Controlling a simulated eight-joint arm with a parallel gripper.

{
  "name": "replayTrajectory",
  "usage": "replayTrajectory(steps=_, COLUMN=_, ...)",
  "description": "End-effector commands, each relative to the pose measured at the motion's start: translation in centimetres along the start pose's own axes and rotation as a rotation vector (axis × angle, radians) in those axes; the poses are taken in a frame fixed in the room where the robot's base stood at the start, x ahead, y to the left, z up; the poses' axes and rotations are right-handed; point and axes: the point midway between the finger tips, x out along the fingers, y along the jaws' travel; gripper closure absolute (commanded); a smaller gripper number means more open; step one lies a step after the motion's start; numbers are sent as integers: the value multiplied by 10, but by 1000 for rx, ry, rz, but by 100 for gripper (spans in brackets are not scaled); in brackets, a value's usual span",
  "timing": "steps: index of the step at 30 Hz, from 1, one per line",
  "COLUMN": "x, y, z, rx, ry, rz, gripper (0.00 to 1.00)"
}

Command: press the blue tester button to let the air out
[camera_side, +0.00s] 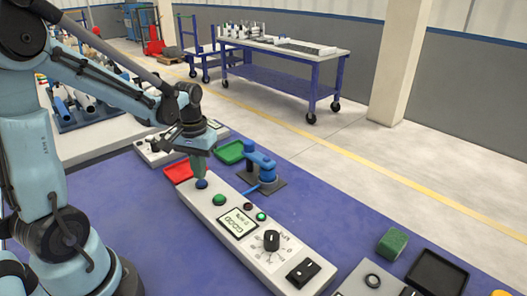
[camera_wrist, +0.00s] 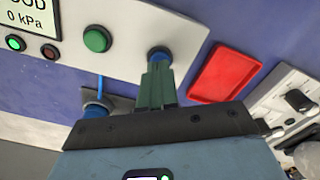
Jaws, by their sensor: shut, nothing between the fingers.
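The tester (camera_side: 262,262) is a long pale panel box on the blue table. Its blue button (camera_side: 201,184) is at the far left end and also shows in the wrist view (camera_wrist: 160,52). My gripper (camera_side: 199,176) has green fingers pointing down, closed together and empty. The fingertips (camera_wrist: 158,64) are right at the blue button and cover part of it; I cannot tell whether it is pressed in. The tester's screen (camera_side: 237,222) reads GOOD and 0 kPa. A green lamp (camera_wrist: 15,43) is lit; the red lamp (camera_wrist: 49,51) looks dark.
A green button (camera_side: 219,200) sits close to the blue one. A blue fixture (camera_side: 262,167) on a dark plate stands behind the tester. A red tray (camera_side: 179,171) and a green tray (camera_side: 230,152) lie nearby. A green block (camera_side: 392,243) and black tray (camera_side: 437,273) are at right.

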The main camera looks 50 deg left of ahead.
Motion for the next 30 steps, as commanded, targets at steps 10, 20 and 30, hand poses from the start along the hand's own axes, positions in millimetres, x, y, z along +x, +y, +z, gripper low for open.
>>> replayTrajectory(steps=10, x=-26, y=0, z=0, rx=0, ry=0, rz=0, gripper=100)
replayTrajectory(steps=20, x=-49, y=0, z=0, rx=0, ry=0, rz=0, gripper=100)
replayTrajectory(steps=30, x=-53, y=0, z=0, rx=0, ry=0, rz=0, gripper=100)
